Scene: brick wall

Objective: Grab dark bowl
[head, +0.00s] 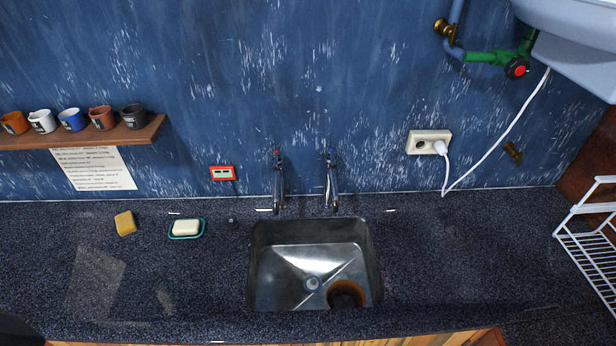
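A dark brown bowl (346,288) sits in the near right corner of the steel sink (312,262), close to the drain. Its round rim and brownish inside show from above. Its near edge is close to the sink's front wall, and I cannot tell if they touch. Neither of my grippers shows in the head view.
Two taps (279,180) stand behind the sink. A soap dish (187,228) and a yellow sponge (125,223) lie on the speckled counter (450,260) to the left. A white wire rack (590,250) stands at the right. The counter between sink and rack is clear.

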